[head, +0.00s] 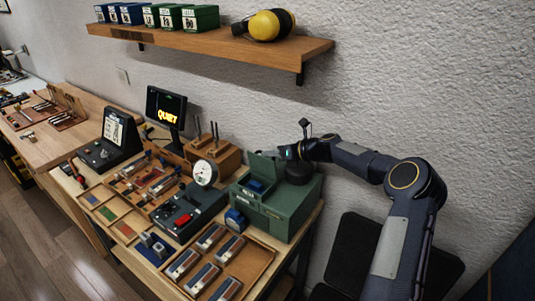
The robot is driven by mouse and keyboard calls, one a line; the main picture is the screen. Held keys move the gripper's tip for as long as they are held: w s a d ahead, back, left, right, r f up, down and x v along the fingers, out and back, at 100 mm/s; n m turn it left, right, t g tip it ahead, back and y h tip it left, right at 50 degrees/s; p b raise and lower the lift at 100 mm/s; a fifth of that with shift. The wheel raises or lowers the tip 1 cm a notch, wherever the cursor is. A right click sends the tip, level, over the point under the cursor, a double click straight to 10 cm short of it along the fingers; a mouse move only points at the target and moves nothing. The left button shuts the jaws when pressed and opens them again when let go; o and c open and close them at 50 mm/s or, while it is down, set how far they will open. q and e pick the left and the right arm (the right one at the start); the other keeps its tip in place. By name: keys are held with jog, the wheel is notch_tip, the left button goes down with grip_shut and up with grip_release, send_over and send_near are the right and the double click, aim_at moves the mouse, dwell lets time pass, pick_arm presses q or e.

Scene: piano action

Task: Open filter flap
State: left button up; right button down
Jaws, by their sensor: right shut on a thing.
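A green metal box (290,212) stands at the right end of the workbench against the wall. Its filter flap (266,168) stands raised at the top left of the box, showing a blue block (256,187) in the opening below it. My right gripper (286,153) is at the flap's upper right edge and is shut on it; the fingertips are small and hard to make out. A dark round part (299,173) sits on top of the box below my right wrist. My left gripper is not in view.
A gauge (205,173) and a dark unit with a red switch (189,217) stand left of the box. A wooden tray (258,262) with several blocks lies in front. A shelf (210,44) with boxes and yellow earmuffs (270,25) overhangs behind. A small screen (166,107) reads "QUIET".

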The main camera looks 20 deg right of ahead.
jog(key=shift+w+d+f+m+g+y, duration=0.2)
jog(key=shift+w+d+f+m+y, duration=0.1)
jog(key=shift+d+f+m+y, duration=0.3)
jog(key=shift+w+d+f+m+g+y, duration=0.25)
jog(key=shift+d+f+m+y, duration=0.2)
jog(key=shift+m, duration=0.25)
jog(key=c, duration=1.8)
grip_release()
jog(key=b+v, duration=0.2)
jog(key=v, duration=0.5)
jog(key=shift+s+d+r, duration=0.25)
jog(key=shift+d, duration=0.05)
